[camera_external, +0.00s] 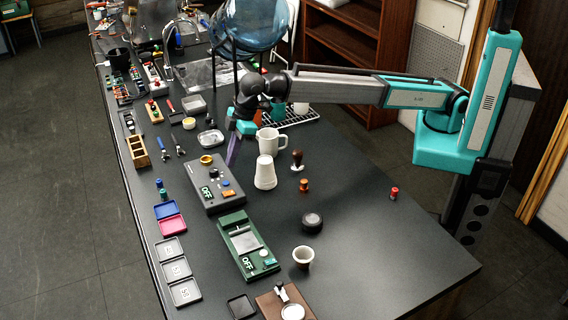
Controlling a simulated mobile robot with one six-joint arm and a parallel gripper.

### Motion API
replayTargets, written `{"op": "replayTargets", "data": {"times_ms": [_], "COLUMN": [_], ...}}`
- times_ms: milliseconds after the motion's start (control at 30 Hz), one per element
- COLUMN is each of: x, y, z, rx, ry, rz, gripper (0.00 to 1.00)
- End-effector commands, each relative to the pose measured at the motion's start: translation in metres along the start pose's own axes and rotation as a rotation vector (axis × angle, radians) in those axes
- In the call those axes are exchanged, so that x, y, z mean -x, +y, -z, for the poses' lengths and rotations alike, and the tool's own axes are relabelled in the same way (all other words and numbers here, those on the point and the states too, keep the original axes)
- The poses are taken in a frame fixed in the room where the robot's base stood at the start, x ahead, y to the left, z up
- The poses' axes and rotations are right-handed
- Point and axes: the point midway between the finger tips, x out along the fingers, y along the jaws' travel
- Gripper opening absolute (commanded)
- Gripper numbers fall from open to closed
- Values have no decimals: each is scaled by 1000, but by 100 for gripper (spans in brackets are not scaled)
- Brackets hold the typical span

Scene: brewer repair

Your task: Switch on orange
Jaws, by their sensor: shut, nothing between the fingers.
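A dark grey control box (203,190) lies on the black counter, left of centre. It shows a white "OFF" label, a blue part (225,183) and a flat orange part (229,193) near its front right. A round orange-brown piece (206,159) sits at its back end. My gripper (231,166) is shut and empty, pointing down above the back right of the box. Its purple fingers appear apart from the box, though the exact height is hard to tell.
A green device (246,248) marked "OFF" stands in front of the box. The counter's right front is mostly clear.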

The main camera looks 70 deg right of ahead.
Motion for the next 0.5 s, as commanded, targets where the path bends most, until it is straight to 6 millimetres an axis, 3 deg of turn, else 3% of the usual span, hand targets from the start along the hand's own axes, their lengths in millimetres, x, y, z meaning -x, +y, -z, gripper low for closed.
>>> {"op": "replayTargets", "data": {"times_ms": [500], "x": [-62], "y": [0], "z": [1], "rx": [0], "ry": [-2], "rz": [0], "gripper": [0]}}
